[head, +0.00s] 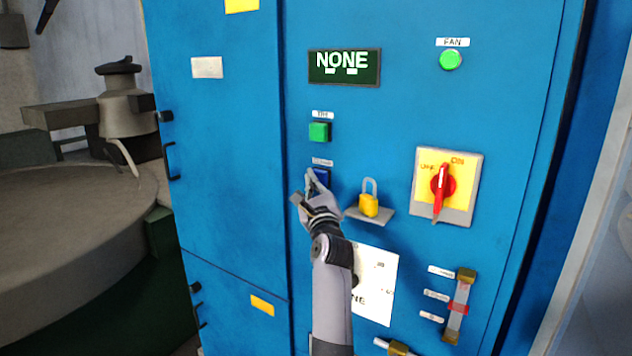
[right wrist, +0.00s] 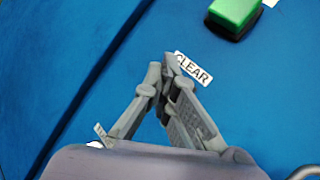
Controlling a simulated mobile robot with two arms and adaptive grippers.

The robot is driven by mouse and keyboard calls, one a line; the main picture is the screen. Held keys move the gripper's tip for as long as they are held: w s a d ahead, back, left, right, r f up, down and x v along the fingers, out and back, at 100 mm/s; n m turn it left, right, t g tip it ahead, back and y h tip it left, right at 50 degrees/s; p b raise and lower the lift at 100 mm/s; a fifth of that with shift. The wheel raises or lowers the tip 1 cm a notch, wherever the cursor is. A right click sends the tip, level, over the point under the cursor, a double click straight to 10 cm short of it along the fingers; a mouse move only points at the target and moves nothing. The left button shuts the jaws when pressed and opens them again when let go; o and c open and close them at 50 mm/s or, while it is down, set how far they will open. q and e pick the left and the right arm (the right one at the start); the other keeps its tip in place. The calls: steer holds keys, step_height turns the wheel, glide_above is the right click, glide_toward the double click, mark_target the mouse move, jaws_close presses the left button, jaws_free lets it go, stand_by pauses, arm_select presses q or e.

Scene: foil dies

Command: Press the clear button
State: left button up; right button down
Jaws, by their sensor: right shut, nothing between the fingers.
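The clear button (head: 322,176) is a dark blue square on the blue cabinet, below a small white label (head: 322,162) and the green TRY button (head: 319,131). My right gripper (head: 311,178) is in front of it, shut and empty, and covers part of it. In the right wrist view the shut fingertips (right wrist: 163,67) are beside the CLEAR label (right wrist: 193,69), and the button is hidden behind the fingers. I cannot tell whether they touch it. My left gripper is not in view.
A yellow padlock (head: 369,200) stands on a small grey shelf (head: 371,216) just right of my gripper. A red rotary switch (head: 440,188) is further right. The display (head: 344,67) reads NONE. A green fan light (head: 450,60) is at the upper right.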

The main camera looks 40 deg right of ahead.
steer(key=shift+a, duration=0.1)
stand_by(0.3)
steer(key=shift+s+a+p, duration=0.4)
steer(key=shift+a+p, duration=0.05)
steer(key=shift+a, duration=0.25)
steer(key=shift+a, duration=0.1)
